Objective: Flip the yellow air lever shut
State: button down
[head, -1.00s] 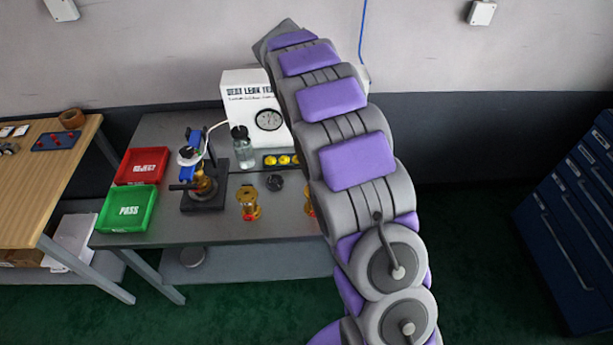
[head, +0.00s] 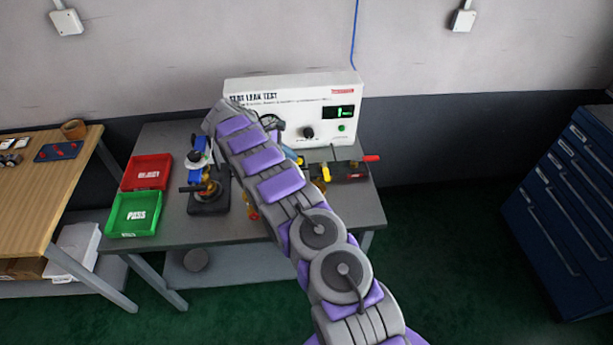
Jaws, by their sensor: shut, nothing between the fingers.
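A small yellow lever (head: 326,172) stands up at the left end of a dark block with a red handle (head: 371,158). It is on the right part of the grey bench, in front of the seat leak test box (head: 315,88). The lever is small, and I cannot tell its exact angle. My arm crosses the middle of the head view, just left of the lever, and covers part of the bench. My gripper does not show; the arm hides it.
A clamp stand (head: 209,200) is left of my arm. The red reject tray (head: 147,172) and green pass tray (head: 134,214) are at the bench's left. A wooden table (head: 45,190) stands far left, a blue drawer cabinet (head: 565,215) right. Floor between bench and cabinet is clear.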

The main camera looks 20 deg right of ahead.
aim_at(325, 170)
jog(key=a+f+n, duration=0.1)
jog(key=a+f, duration=0.1)
jog(key=f, duration=0.1)
jog(key=shift+w+a, duration=0.1)
jog(key=shift+a, duration=0.05)
jog(key=shift+f, duration=0.1)
jog(key=b+x, duration=0.1)
jog(key=x, duration=0.8)
jog(key=shift+d, duration=0.2)
jog(key=shift+s+d+f+b, duration=0.1)
jog(key=shift+s+d+b, duration=0.1)
jog(key=shift+d, duration=0.4)
jog(key=shift+s+d+f+b, duration=0.1)
jog(key=shift+s+d+b, duration=0.1)
jog(key=shift+d, duration=0.35)
jog(key=shift+s+d+r, duration=0.1)
jog(key=shift+s+d, duration=0.1)
jog(key=shift+d, duration=0.7)
